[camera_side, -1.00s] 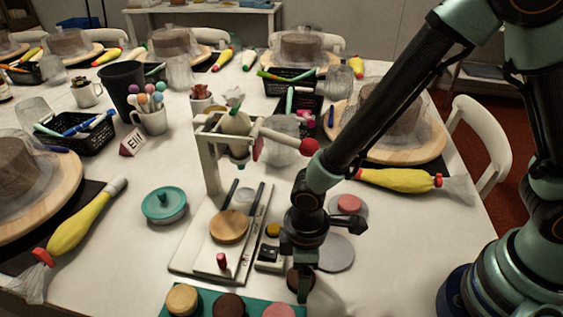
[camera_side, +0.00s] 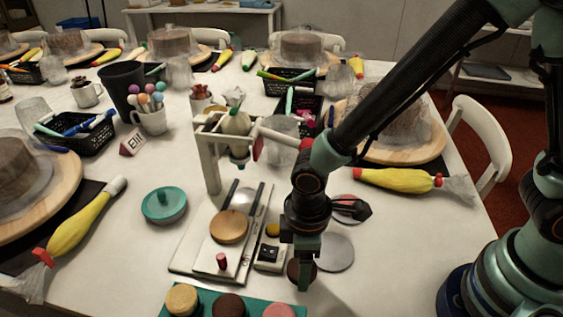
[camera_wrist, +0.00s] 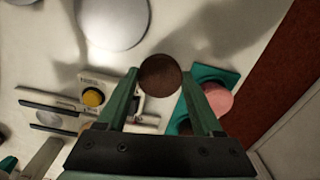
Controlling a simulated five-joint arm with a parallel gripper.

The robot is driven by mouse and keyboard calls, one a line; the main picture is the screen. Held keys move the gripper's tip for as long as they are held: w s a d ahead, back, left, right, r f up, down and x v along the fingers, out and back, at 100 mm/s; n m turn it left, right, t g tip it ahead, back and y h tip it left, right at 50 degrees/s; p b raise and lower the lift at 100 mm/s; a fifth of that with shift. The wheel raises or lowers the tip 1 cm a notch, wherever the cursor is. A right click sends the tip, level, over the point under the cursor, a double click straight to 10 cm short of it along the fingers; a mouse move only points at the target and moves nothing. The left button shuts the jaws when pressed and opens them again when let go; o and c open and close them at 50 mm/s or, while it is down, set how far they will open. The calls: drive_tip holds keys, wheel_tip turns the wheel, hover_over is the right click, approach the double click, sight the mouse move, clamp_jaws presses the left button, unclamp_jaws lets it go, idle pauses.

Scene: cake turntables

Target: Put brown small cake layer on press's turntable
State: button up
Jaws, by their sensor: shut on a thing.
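My gripper (camera_side: 303,280) is shut on a small brown cake layer (camera_side: 294,270), in front of the press at the right. In the wrist view the brown layer (camera_wrist: 160,75) sits between the fingertips (camera_wrist: 160,84); the fingers hide part of it in the side view. The layer appears a little above the table. The press (camera_side: 211,165) has a white frame and a red-knobbed lever partly hidden by my arm. Its turntable (camera_side: 229,227) is a round wooden disc on the white base, left of my gripper, with nothing on it.
A teal tray (camera_side: 255,300) at the front holds tan, brown and pink layers. A control box with a yellow button (camera_side: 272,231) stands between the press and my gripper. A grey disc (camera_side: 335,252) lies to the right.

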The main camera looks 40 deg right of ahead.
wheel_tip(320, 180, up, 16)
drive_tip(key=w+d+m, duration=0.3)
drive_tip(key=d+m, duration=0.1)
drive_tip(key=d, duration=0.3)
drive_tip(key=w+d+f+m, duration=0.1)
drive_tip(key=w+d+m, duration=0.15)
drive_tip(key=d, duration=0.55)
drive_tip(key=w+d+m, duration=0.2)
drive_tip(key=d+m, duration=0.2)
drive_tip(key=d, duration=0.3)
wheel_tip(320, 180, up, 5)
drive_tip(key=w+a+n, duration=0.2)
drive_tip(key=w+a, duration=0.1)
drive_tip(key=a, duration=0.6)
drive_tip(key=w+a+n, duration=0.2)
drive_tip(key=w+a, duration=0.2)
drive_tip(key=a, duration=0.6)
drive_tip(key=w+a+n, duration=0.2)
drive_tip(key=w+a, duration=0.1)
drive_tip(key=a, duration=0.6)
drive_tip(key=shift+s+f, duration=0.1)
drive_tip(key=shift+f, duration=9.25)
